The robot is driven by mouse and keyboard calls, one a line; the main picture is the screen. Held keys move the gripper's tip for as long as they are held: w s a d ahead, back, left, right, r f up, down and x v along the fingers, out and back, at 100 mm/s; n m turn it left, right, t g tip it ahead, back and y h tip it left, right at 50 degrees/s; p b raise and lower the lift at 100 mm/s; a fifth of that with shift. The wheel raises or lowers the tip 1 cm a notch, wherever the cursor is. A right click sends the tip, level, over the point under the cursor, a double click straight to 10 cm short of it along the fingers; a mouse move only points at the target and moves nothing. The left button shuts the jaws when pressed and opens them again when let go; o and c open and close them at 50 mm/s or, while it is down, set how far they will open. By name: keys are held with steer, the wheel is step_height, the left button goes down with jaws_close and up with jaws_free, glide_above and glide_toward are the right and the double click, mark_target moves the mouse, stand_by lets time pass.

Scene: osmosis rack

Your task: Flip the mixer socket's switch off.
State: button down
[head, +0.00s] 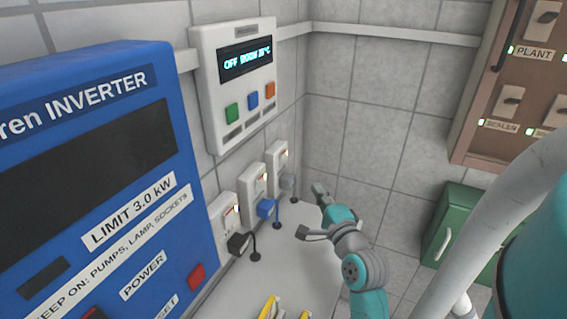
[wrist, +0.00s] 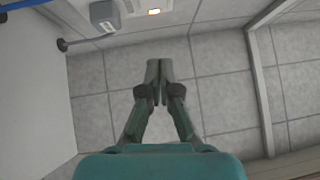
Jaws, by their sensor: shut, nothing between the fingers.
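Three white wall sockets stand in a row: a near one with a black plug (head: 239,243), a middle one (head: 251,184) with a blue plug (head: 266,207), and a far one (head: 277,160) with a grey plug (head: 288,182). Each has a small glowing switch. I cannot read which socket is the mixer's. My gripper (head: 319,190) is shut and empty, to the right of the far socket and apart from it. In the wrist view the gripper (wrist: 155,68) points up the picture; a lit switch (wrist: 154,11) and a grey plug (wrist: 103,15) show at the top edge.
A blue inverter (head: 90,170) fills the left. A control panel with a display (head: 245,62) hangs above the sockets. A pale counter (head: 285,265) lies below, with yellow items (head: 269,307) at its front. A brown switch panel (head: 480,135) and green cabinet (head: 458,215) are right.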

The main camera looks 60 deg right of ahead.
mark_target(283, 158)
steer(key=shift+w+d+r, duration=0.15)
steer(key=shift+d+r, duration=0.05)
steer(key=shift+r, duration=0.05)
steer(key=shift+w+d, duration=0.1)
steer(key=w+a+x, duration=0.1)
steer(key=a+x, duration=0.1)
steer(key=x, duration=1)
steer(key=shift+w, duration=0.6)
steer(key=shift+d+r, duration=0.1)
steer(key=shift+r, duration=0.05)
